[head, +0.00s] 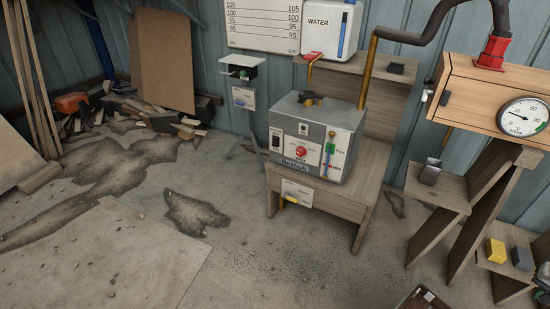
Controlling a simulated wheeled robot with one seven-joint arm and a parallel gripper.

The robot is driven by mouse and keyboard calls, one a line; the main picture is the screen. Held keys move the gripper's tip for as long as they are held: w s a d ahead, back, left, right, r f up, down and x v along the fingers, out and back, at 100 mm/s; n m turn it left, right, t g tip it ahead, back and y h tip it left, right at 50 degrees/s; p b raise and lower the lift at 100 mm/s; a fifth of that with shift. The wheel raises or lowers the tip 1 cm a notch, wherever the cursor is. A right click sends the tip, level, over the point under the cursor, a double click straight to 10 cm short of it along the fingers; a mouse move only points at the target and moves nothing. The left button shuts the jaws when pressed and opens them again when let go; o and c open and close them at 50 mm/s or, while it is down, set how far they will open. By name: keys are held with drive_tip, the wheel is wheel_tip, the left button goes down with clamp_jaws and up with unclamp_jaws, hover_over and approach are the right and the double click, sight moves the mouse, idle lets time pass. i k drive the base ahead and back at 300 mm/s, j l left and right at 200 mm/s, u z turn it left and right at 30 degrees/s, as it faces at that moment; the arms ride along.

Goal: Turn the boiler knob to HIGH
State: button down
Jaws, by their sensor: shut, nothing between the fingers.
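The boiler (342,117) is a grey metal box with a dark nameplate. It stands on a wooden bench (355,192) right of centre in the head view. A round red knob (301,152) sits on a white panel on its front. Small marks surround the knob, but they are too small to read, so I cannot tell its setting. My gripper is not in view.
A pipe rises from the boiler's right side. A wooden box with a dial gauge (523,117) stands at right on slanted supports. A small stand (243,98) is left of the boiler. Stained open floor (250,265) lies in front. Scrap wood fills the back left.

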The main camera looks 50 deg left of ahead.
sight(301, 151)
drive_tip(key=u, duration=2.25)
drive_tip(key=i+l+z, duration=0.15)
drive_tip(key=i+l, duration=0.35)
drive_tip(key=l, duration=0.1)
